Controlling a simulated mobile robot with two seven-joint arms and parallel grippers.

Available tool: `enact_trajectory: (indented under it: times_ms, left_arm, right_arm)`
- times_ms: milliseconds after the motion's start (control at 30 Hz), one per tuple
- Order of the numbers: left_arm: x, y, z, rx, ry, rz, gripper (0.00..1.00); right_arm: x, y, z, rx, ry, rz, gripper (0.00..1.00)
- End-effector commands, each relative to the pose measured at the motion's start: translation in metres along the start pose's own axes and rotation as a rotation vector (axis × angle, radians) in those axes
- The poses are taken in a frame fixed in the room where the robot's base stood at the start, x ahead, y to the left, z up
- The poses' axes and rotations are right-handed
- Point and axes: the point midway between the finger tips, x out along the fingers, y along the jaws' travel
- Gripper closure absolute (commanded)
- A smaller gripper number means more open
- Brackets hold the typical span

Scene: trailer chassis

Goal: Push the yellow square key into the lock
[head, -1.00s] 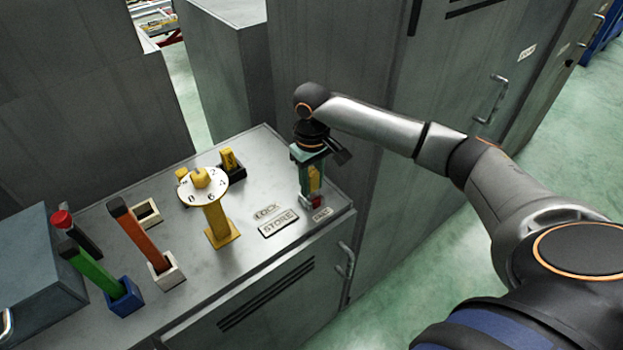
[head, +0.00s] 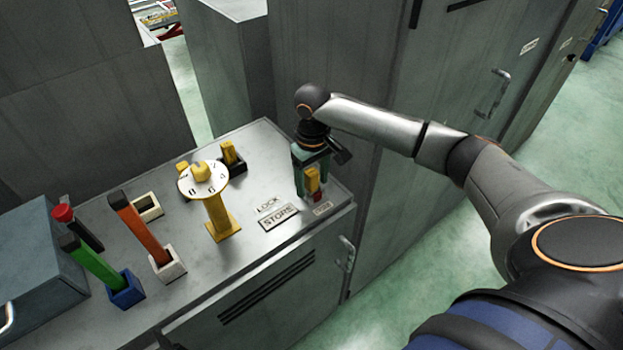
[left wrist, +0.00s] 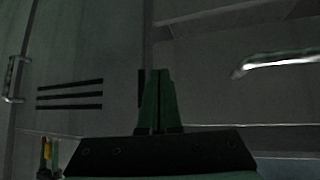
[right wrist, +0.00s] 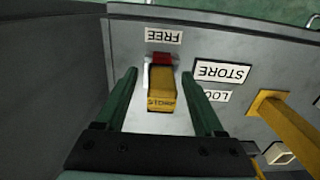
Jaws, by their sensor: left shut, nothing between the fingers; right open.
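The yellow square key (right wrist: 161,95) stands upright at the bench's right end, a red piece (right wrist: 161,58) beside its foot. It also shows in the head view (head: 312,180). My right gripper (right wrist: 159,75) is open, with one green finger on each side of the key and gaps visible to both. In the head view, my right gripper (head: 311,168) points down over the bench and partly hides the key. The socket under the key is mostly hidden, so I cannot tell how deep it sits. My left gripper (left wrist: 158,75) is shut and empty in the left wrist view, away from the key.
Plates reading STORE (head: 279,216), LOCK (head: 270,205) and FREE (right wrist: 163,36) lie near the key. A yellow post with a numbered dial (head: 217,215) stands left of them. Orange (head: 140,228) and green (head: 95,268) bars stand further left. Tall cabinets rise behind.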

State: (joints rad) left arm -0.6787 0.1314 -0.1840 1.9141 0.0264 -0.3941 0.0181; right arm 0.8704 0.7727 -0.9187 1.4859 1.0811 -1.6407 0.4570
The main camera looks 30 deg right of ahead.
Motion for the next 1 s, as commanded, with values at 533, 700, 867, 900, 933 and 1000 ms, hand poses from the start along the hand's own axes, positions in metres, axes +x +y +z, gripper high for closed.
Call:
enact_trajectory:
  times_ms: [533,700,867,900,933,1000]
  left_arm:
    - [0.002,0.0,0.002,0.0,0.0,0.0,1.0]
    - [0.002,0.0,0.003,0.0,0.0,0.0,1.0]
    - [0.003,0.0,0.003,0.0,0.0,0.0,1.0]
    - [0.003,0.0,0.003,0.0,0.0,0.0,1.0]
    - [0.003,0.0,0.003,0.0,0.0,0.0,1.0]
    - [0.003,0.0,0.003,0.0,0.0,0.0,1.0]
  right_arm:
    - [-0.043,0.0,-0.002,0.0,0.006,-0.002,0.3]
    - [-0.081,0.0,-0.001,-0.001,0.006,-0.002,0.3]
    - [-0.108,0.0,-0.001,0.0,0.004,-0.001,0.3]
    - [-0.113,0.0,-0.001,0.0,0.003,-0.001,0.3]
    - [-0.116,0.0,-0.001,0.0,0.002,-0.001,0.3]
    - [-0.121,0.0,0.0,0.0,0.001,-0.001,0.3]
